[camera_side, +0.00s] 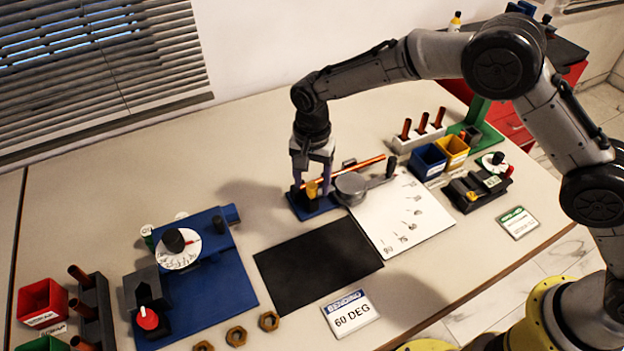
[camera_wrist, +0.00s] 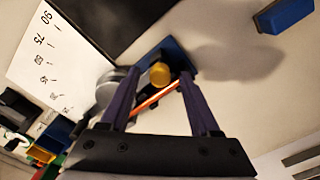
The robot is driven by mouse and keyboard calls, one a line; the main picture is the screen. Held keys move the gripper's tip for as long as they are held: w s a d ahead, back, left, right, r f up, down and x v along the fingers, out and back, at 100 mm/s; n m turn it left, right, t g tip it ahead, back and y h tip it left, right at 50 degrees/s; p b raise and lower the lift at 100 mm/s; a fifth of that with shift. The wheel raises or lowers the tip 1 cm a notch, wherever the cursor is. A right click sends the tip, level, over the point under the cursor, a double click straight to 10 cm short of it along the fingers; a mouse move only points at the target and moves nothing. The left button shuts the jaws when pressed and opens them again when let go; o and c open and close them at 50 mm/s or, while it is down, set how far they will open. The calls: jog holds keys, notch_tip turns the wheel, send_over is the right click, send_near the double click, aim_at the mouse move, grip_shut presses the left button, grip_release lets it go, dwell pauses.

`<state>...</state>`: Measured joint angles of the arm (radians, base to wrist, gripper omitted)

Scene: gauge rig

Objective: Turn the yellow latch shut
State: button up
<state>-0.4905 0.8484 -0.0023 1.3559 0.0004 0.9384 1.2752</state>
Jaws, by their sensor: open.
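The yellow latch (camera_side: 311,189) is a short upright knob on a small blue base (camera_side: 318,209) at the middle of the table. My gripper (camera_side: 313,187) points down over it with its fingers apart, one on each side of the latch. In the wrist view the yellow latch (camera_wrist: 160,74) shows between the tips of my open gripper (camera_wrist: 159,78). I cannot tell whether a finger touches it. An orange rod (camera_side: 352,169) runs past the latch and beside a round grey bending head (camera_side: 350,187) with a dark-knobbed lever (camera_side: 391,170).
A white angle sheet (camera_side: 415,215) and a black mat (camera_side: 315,266) lie in front. A blue rig with a dial (camera_side: 215,290) stands at the left. Blue and yellow bins (camera_side: 428,161) and a rod rack (camera_side: 415,139) stand at the right. A "BENDING 60 DEG" card (camera_side: 351,313) lies near the front edge.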

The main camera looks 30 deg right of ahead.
grip_shut()
dwell(0.3)
dwell(0.3)
jog(key=n, duration=0.4)
jog(key=shift+n, duration=0.4)
jog(key=n, duration=0.9)
jog(key=shift+r+n, duration=0.1)
jog(key=shift+n, duration=1.9)
